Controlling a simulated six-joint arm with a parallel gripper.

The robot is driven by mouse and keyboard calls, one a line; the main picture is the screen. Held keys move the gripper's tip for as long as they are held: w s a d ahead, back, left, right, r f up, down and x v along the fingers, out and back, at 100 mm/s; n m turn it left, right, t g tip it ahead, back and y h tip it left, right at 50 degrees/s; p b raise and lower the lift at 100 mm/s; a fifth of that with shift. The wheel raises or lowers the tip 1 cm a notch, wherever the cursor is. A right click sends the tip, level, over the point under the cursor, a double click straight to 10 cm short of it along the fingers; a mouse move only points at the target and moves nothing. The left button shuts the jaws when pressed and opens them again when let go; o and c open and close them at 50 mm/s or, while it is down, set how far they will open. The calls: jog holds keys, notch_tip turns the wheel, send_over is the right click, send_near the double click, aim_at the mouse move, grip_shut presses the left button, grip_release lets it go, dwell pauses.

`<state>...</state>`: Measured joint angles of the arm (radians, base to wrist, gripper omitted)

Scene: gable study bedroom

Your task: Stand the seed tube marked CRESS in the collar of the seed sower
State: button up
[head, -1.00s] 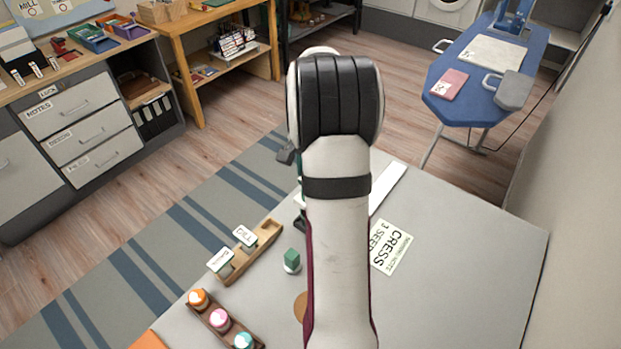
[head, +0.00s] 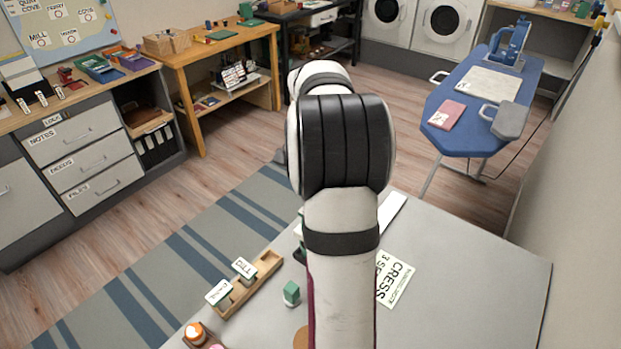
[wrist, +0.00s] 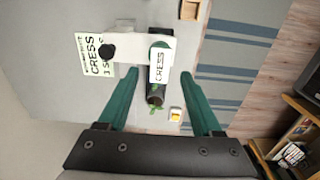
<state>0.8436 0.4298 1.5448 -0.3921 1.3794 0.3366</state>
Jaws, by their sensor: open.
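The tube marked CRESS (wrist: 158,67) shows in the wrist view with its white tag and green top at the end of a white bar of the seed sower (wrist: 130,46). A dark round opening (wrist: 155,93) lies just below the tag, with green bits beside it. Whether the tube is seated in the collar I cannot tell. My gripper (wrist: 160,76) is open, its green fingers apart on either side of the tag. In the head view my arm hides most of the sower; its white bar (head: 393,212) shows at right.
A CRESS card (head: 394,279) lies on the grey table (head: 470,275). A wooden rack (head: 262,275) holds two labelled tubes at left. A green block (head: 291,289) stands nearby, and an orange-capped pot (head: 195,332) at the front left. The table's right side is clear.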

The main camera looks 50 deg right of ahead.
notch_tip(320, 180, up, 5)
jog(key=a+r+n, duration=0.2)
jog(key=a+n, duration=0.2)
jog(key=a, duration=1)
jog(key=s+a+f+n+y, duration=0.1)
jog(key=s+a+f+n, duration=0.2)
jog(key=s+a, duration=0.4)
jog(key=s+a+f+n, duration=0.3)
jog(key=s+a+n, duration=0.2)
jog(key=a, duration=0.9)
jog(key=s, duration=0.3)
jog(key=shift+f+y, duration=0.25)
jog(key=shift+y, duration=0.15)
